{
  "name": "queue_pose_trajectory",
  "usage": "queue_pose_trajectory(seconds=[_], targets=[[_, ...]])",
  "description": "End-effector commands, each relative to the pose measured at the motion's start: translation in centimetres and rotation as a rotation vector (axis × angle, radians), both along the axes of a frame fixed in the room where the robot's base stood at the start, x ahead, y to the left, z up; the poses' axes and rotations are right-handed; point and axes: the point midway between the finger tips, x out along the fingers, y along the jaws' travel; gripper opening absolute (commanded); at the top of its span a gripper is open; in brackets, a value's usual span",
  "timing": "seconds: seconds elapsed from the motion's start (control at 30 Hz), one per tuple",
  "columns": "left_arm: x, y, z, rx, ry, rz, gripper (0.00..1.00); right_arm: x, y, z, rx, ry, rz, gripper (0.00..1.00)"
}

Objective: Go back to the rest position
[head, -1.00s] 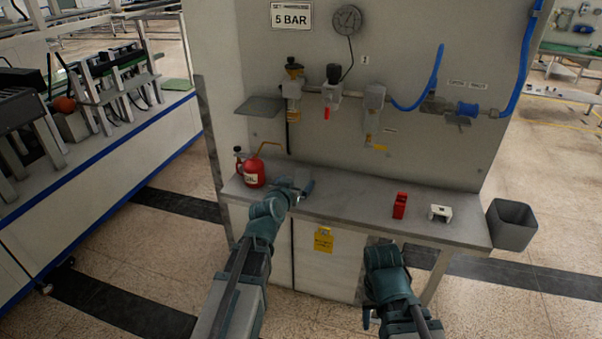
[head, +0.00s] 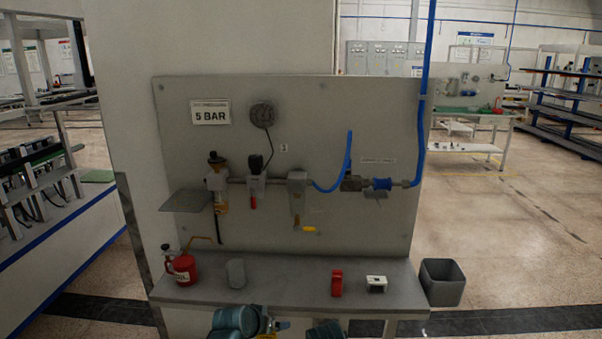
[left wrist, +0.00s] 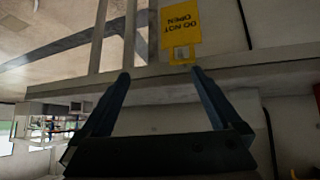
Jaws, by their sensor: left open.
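My left gripper (head: 272,326) is low at the bottom edge of the head view, in front of the bench and partly cut off. In the left wrist view its two fingers (left wrist: 160,80) stand wide apart with nothing between them. A yellow "DO NOT OPEN" tag (left wrist: 181,25) hangs beyond the fingertips, on the bench front. Only a teal part of my right arm (head: 325,332) shows at the bottom edge; its gripper is out of the picture.
The bench (head: 300,283) bears a red oil can (head: 182,270), a grey block-like part (head: 236,273), a red part (head: 337,283) and a white part (head: 376,284). A grey bin (head: 442,283) is at its right end. The panel (head: 340,115) with gauge and valves rises behind.

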Motion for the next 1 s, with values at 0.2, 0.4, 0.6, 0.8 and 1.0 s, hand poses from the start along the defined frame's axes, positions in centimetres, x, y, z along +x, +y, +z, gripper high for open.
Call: queue_pose_trajectory(seconds=[0.2,0.4,0.6,0.8,1.0], targets=[[-10.1,-4.4,-3.4,0.162,0.421,-0.081,0.98,0.0,0.0,1.6,0.0,0.0,0.0,0.47],[-16.6,-4.3,-3.9,0.32,0.664,-0.051,0.98,0.0,0.0,2.3,0.0,0.0,0.0,0.47],[-18.8,-3.9,-3.6,0.383,0.742,-0.024,0.98,0.0,0.0,2.4,0.0,0.0,0.0,0.47],[-18.9,-3.9,-3.7,0.384,0.747,-0.021,0.98,0.0,0.0,2.4,0.0,0.0,0.0,0.47],[-18.9,-3.9,-3.7,0.384,0.747,-0.021,0.98,0.0,0.0,2.4,0.0,0.0,0.0,0.47]])
